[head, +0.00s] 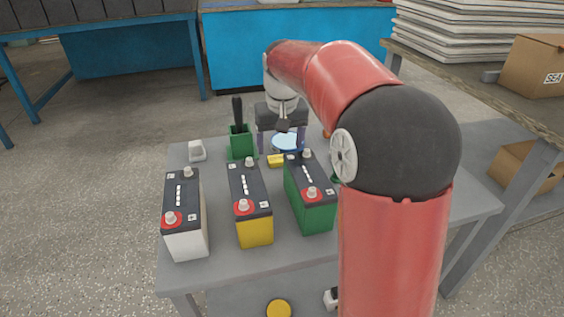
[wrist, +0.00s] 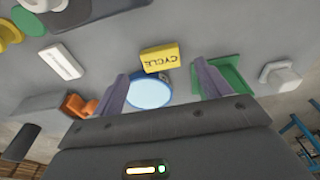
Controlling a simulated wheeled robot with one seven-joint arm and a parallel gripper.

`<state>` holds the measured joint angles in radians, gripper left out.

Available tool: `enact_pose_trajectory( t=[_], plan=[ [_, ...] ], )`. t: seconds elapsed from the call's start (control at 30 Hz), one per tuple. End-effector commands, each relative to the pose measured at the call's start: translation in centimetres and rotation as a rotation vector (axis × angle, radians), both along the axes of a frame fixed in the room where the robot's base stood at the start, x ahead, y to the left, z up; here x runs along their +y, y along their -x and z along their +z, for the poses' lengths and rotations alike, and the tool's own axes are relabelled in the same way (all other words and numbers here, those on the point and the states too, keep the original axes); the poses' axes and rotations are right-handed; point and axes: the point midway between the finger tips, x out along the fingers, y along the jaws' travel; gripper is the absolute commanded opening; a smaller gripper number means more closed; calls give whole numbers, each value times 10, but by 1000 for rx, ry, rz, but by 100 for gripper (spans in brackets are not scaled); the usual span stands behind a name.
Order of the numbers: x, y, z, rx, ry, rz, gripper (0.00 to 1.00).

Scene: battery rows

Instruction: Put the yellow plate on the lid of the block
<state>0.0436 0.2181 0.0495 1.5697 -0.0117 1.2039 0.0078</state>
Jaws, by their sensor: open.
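The yellow plate (head: 276,161), a small flat piece marked CYCLE, lies on the grey table behind the batteries; it also shows in the wrist view (wrist: 160,57). Three battery blocks with dark lids stand in a row: a white one (head: 186,232), a yellow one (head: 255,232) and a green one (head: 318,217). Each lid has a row of white caps and two terminals, one ringed red. I cannot tell which block is meant. My gripper (wrist: 160,76) is open and empty above the table, fingers pointing down, just behind the yellow plate; it shows in the head view too (head: 281,146).
A round light-blue dish (wrist: 150,91) lies between my fingers in the wrist view, close to the plate. A green holder (head: 241,143) with a black handle and a white piece (head: 197,151) stand left. A white label plate (wrist: 61,62) and an orange thing (wrist: 76,105) lie nearby.

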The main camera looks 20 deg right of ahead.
Motion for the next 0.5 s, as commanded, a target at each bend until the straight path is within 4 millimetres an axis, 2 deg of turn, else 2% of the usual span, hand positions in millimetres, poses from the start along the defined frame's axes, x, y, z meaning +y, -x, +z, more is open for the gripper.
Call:
enact_pose_trajectory(
  t=[0.1, 0.2, 0.3, 0.5],
  plan=[
    [2, -3, -22, 4, 0, 1, 76],
    [1, -5, -34, 2, 0, 1, 76],
    [1, -6, -40, 1, 0, 1, 76],
    [1, -7, -40, 0, 0, 0, 76]
  ],
)
